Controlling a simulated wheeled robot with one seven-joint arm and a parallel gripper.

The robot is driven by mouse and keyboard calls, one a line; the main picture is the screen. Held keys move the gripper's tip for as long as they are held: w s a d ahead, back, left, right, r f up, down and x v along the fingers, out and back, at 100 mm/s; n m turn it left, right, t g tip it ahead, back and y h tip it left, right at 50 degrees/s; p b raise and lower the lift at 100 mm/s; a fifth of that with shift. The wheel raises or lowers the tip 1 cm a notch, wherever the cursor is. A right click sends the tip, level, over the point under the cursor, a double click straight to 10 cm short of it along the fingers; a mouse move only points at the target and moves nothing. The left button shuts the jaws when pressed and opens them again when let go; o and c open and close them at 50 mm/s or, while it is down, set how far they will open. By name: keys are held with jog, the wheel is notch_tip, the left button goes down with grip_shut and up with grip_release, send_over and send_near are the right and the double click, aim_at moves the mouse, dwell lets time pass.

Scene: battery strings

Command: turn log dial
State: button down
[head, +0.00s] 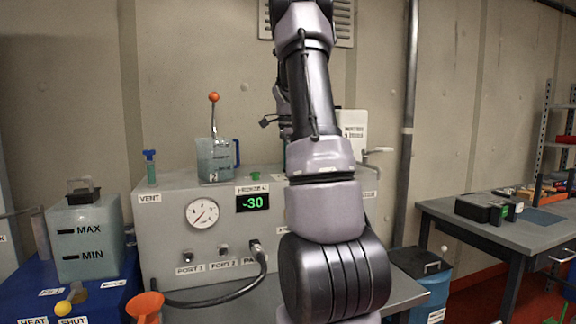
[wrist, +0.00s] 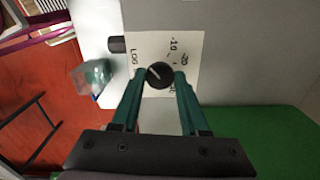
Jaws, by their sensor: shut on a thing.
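The log dial (wrist: 159,76) is a round black knob with a pale pointer line. It sits on a cream label plate (wrist: 140,50) marked LOG, with -10 and -20 legible and other marks partly covered. In the wrist view my gripper (wrist: 160,82) has its two green fingers on either side of the dial, shut on it. In the head view my arm hides the dial and my gripper.
In the head view a grey panel box (head: 165,215) carries a round gauge (head: 202,213) and a green display (head: 253,202) reading -30. A black hose (head: 215,298) loops in front. A workbench (head: 480,228) stands at right.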

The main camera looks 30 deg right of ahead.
jog(key=m, duration=0.5)
jog(key=shift+m, duration=0.4)
dwell(0.3)
jog(key=shift+c, duration=2.1)
grip_release()
jog(key=shift+r, duration=0.15)
notch_tip(320, 180, up, 11)
jog(key=shift+f, duration=0.2)
